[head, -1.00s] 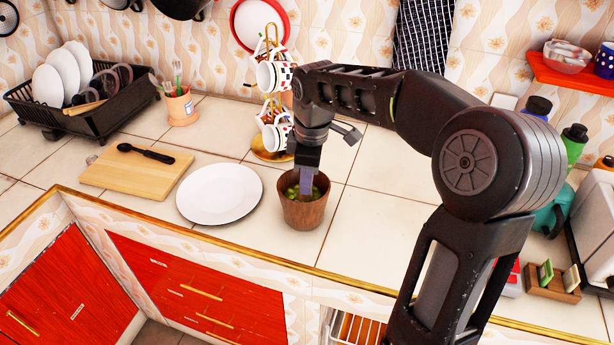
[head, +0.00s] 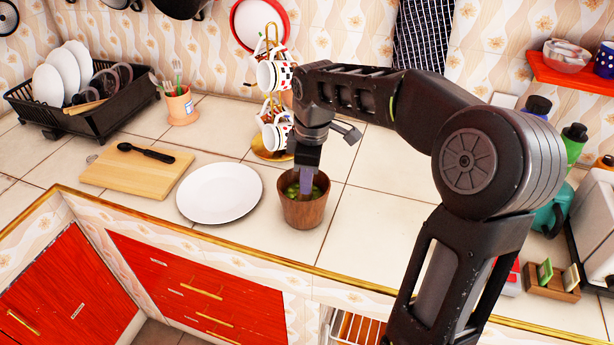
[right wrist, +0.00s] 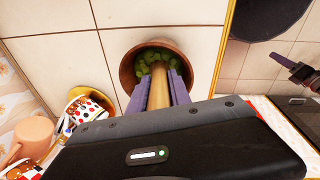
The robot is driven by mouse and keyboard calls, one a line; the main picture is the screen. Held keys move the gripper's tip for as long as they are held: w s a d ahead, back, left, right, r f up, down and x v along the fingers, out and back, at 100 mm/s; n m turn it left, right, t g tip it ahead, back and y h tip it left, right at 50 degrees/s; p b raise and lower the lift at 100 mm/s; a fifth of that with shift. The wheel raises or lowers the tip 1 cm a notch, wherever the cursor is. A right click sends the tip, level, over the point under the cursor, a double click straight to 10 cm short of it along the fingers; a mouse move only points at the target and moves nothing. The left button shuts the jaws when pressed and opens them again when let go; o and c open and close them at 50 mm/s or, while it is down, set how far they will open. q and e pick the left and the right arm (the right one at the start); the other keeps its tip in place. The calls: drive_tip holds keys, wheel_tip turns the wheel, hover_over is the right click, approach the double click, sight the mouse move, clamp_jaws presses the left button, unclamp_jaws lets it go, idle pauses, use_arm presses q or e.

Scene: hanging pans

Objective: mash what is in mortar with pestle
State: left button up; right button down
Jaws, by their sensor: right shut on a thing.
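The mortar (head: 303,212) is a brown wooden cup standing upright on the counter, with green pieces (head: 292,190) in it. My right gripper (head: 306,182) reaches down over it from above. In the right wrist view its two purple fingers (right wrist: 161,88) are shut on the pestle (right wrist: 158,85), a light wooden rod. The pestle's lower end is inside the mortar (right wrist: 130,72) among the green pieces (right wrist: 152,58); its tip is hidden. My left gripper is not in view.
A white plate (head: 219,194) lies just left of the mortar. A cutting board (head: 130,180) with a black spoon (head: 146,153) is farther left. A mug stand with cups (head: 274,135) stands close behind. The counter right of the mortar is clear.

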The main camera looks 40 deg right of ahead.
drive_tip(key=shift+r+p, duration=1)
drive_tip(key=shift+r, duration=0.1)
drive_tip(key=shift+f, duration=0.15)
drive_tip(key=shift+f+b, duration=0.85)
drive_tip(key=shift+f, duration=0.15)
drive_tip(key=shift+f, duration=0.1)
idle(0.4)
